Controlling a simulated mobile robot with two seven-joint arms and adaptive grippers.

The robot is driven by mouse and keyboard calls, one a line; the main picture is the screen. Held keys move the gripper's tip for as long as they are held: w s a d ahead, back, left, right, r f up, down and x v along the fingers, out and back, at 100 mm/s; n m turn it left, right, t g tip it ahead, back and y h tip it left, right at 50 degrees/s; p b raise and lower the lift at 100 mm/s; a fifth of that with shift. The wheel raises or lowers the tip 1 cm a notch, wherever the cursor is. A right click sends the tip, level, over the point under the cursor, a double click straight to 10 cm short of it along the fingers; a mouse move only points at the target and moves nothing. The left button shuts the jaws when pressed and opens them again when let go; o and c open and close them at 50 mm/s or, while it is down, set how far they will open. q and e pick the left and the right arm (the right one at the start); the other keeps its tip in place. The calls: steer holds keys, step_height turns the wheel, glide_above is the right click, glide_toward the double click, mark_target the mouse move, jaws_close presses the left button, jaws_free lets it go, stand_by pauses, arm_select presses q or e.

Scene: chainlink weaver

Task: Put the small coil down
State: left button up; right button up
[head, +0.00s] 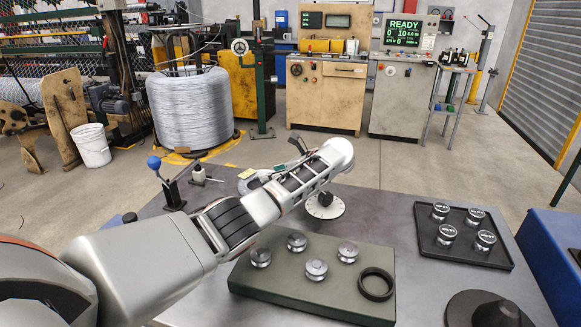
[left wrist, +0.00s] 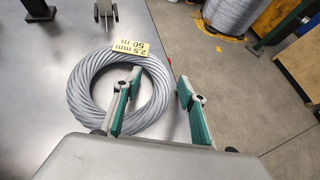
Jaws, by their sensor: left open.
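The small coil (left wrist: 82,105) is a grey wire ring with a yellow tag reading 2.5 mm 50 m. In the left wrist view it lies flat on the grey table. My left gripper (left wrist: 159,78) is open, its green-padded fingers on either side of the coil's right-hand wall. One finger is over the hole side and the other is outside the ring, with a gap to it. Whether the inner finger touches the wire I cannot tell. In the head view the coil (head: 243,186) is partly hidden behind my left arm. My right gripper is out of view.
A green block (head: 300,307) holds several metal knobs and a black ring (head: 376,284). A black tray (head: 462,252) with several capped parts stands to the right. A white dial (head: 325,207) and a blue-knobbed lever (head: 154,163) stand near the coil. The table edge is close by.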

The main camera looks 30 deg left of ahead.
arm_select(q)
steer(key=p+v, duration=0.1)
steer(key=v, duration=1)
steer(key=shift+d+r, duration=0.15)
steer(key=shift+r, duration=0.1)
steer(key=shift+d+r, duration=0.2)
steer(key=shift+d, duration=0.1)
steer(key=shift+s, duration=0.1)
